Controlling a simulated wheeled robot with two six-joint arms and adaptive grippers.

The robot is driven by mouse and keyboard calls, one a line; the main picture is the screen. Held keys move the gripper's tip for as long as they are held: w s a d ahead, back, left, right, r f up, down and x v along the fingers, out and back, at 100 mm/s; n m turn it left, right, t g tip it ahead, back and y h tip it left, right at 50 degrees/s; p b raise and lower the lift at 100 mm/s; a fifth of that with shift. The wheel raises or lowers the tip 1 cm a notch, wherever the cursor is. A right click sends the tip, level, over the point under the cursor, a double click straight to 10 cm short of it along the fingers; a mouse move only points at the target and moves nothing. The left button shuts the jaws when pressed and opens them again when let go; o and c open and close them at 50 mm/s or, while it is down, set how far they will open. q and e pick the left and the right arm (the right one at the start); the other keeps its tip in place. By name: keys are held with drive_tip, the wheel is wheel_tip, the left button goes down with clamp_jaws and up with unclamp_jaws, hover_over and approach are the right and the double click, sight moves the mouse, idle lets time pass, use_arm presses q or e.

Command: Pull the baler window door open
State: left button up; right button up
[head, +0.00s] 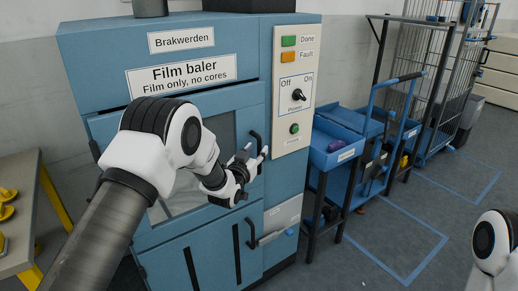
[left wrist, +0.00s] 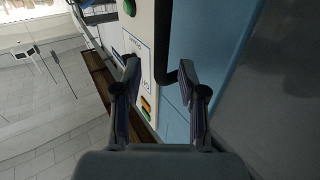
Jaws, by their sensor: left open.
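The film baler (head: 291,190) is a blue cabinet. Its window door (head: 244,121) has a grey pane, looks shut, and is partly hidden by my left arm. The dark door handle (head: 257,138) stands on the door's right edge. My left gripper (head: 257,155) is open in front of that edge, its fingertips near the handle. In the left wrist view, the open fingers (left wrist: 160,72) point at the cabinet, and a dark bar like the handle (left wrist: 171,77) shows between them, close to the right finger. I cannot tell whether they touch. My right gripper is out of view.
A control panel (head: 295,85) with a power knob and lights is right of the door. Blue bins (head: 335,150) and a cart stand at the right. A bench (head: 20,205) is at the left.

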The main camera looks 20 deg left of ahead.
sight(259, 149)
use_arm(q)
drive_tip(key=w, duration=0.3)
drive_tip(key=shift+w+f, duration=0.4)
drive_tip(key=shift+s+r, duration=0.15)
drive_tip(key=shift+s, duration=0.05)
clamp_jaws()
drive_tip(key=shift+d, duration=0.2)
